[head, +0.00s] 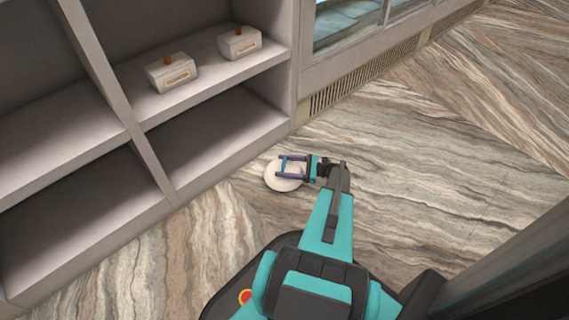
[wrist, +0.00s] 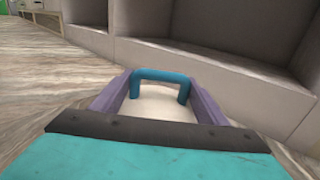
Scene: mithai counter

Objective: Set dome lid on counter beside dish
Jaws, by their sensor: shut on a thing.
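The dome lid (head: 284,181) is a cream-white round lid with a blue loop handle (wrist: 162,76). My gripper (head: 279,167) is shut on that handle, with a purple finger on either side of it in the wrist view. The lid hangs from my gripper in front of the shelf unit, and in the head view it shows against the floor. The lid's pale top (wrist: 158,106) shows below the handle in the wrist view. I see no dish and no clear counter top in either view.
A grey shelf unit (head: 127,102) stands at the left, with two small white boxes (head: 171,75) (head: 239,43) with orange-brown knobs on one shelf. A glass-fronted case (head: 346,22) is at the top. The marbled floor (head: 430,150) at right is clear.

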